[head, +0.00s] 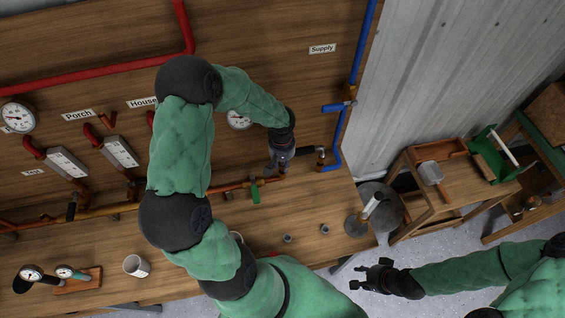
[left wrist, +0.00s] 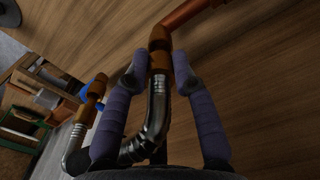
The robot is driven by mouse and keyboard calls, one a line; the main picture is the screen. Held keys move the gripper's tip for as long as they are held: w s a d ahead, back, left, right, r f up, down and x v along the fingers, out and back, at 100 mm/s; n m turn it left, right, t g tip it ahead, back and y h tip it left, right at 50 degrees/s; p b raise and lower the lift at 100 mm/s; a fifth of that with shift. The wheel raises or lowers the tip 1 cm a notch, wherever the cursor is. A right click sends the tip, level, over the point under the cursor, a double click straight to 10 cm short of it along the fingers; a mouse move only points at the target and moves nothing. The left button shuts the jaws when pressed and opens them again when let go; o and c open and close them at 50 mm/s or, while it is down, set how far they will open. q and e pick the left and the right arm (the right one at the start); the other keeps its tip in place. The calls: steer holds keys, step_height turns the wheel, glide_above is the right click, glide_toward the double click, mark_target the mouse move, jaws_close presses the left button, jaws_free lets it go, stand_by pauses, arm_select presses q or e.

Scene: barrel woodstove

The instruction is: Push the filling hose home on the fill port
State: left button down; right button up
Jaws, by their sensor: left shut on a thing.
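The filling hose (left wrist: 157,118) is a braided silver metal hose that runs between my left fingers and bends away to the left. My left gripper (head: 279,168) is shut on it near its end; its two dark fingers (left wrist: 160,82) flank it in the left wrist view. The hose end meets the orange-brown fill port fitting (left wrist: 159,58) on the wooden panel. I cannot tell how deep it sits. The hose's other end reaches a brass fitting (left wrist: 96,90) by the blue supply pipe (head: 337,151). My right gripper (head: 367,279) is empty, fingers apart, off the bench's right end.
A green-handled valve (head: 255,193) sits on the copper pipe left of my left gripper. A wooden cart (head: 448,190) is beyond.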

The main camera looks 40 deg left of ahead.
arm_select(q)
steer(key=shift+f+b, duration=1.05)
steer(key=shift+b, duration=0.05)
stand_by(0.3)
steer(key=c, duration=0.9)
jaws_free()
steer(key=shift+c, duration=0.2)
steer(key=shift+r, duration=0.15)
steer(key=shift+r+p, duration=2.05)
steer(key=shift+r, duration=0.85)
